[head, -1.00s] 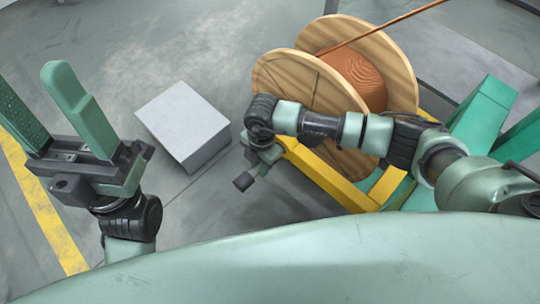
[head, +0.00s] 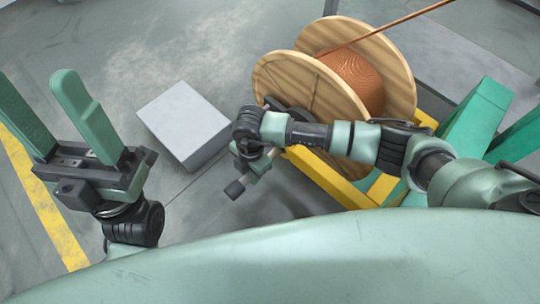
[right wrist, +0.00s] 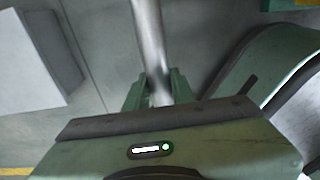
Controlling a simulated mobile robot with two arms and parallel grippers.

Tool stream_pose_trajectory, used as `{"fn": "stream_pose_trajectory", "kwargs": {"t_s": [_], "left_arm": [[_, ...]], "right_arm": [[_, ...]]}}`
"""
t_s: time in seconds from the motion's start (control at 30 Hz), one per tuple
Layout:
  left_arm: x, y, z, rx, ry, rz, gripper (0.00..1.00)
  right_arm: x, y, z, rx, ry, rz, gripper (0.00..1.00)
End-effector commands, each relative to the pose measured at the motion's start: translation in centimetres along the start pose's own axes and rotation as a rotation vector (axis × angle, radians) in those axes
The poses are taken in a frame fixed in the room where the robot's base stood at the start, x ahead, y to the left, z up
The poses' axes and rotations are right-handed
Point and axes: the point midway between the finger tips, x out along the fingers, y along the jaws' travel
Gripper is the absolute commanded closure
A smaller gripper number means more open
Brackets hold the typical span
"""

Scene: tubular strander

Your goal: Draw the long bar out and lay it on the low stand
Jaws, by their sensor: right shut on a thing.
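The long bar is a round grey metal shaft (right wrist: 150,40), shut between the fingers of my right gripper (right wrist: 155,92) in the right wrist view. In the head view my right gripper (head: 256,163) is at the near left side of the wooden spool (head: 300,80). The bar's dark end (head: 234,189) sticks out toward the lower left; my arm hides much of the rest, so how far it sits in the spool cannot be told. The low stand, a light grey block (head: 183,118), is left of the gripper. My left gripper (head: 36,85) is open and empty.
A yellow frame (head: 325,180) lies under the spool, with green machine parts (head: 480,115) at the right. Copper wire (head: 400,20) runs from the spool to the upper right. Bare grey floor separates the spool from the block.

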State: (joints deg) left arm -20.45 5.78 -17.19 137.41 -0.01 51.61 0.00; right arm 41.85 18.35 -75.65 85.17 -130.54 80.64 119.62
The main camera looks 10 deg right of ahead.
Motion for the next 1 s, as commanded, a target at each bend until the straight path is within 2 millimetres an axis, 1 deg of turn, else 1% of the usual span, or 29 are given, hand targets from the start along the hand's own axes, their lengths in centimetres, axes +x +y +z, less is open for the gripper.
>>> {"fn": "stream_pose_trajectory", "kwargs": {"t_s": [0.6, 1.0], "left_arm": [[1.0, 0.0, -0.3, 0.001, 0.010, 0.003, 0.38], [1.1, 0.0, -0.3, 0.001, 0.010, 0.003, 0.38]], "right_arm": [[0.1, 0.0, -2.4, -0.002, 0.001, 0.001, 1.00], [0.1, 0.1, -2.5, -0.001, 0.001, 0.002, 1.00]]}}
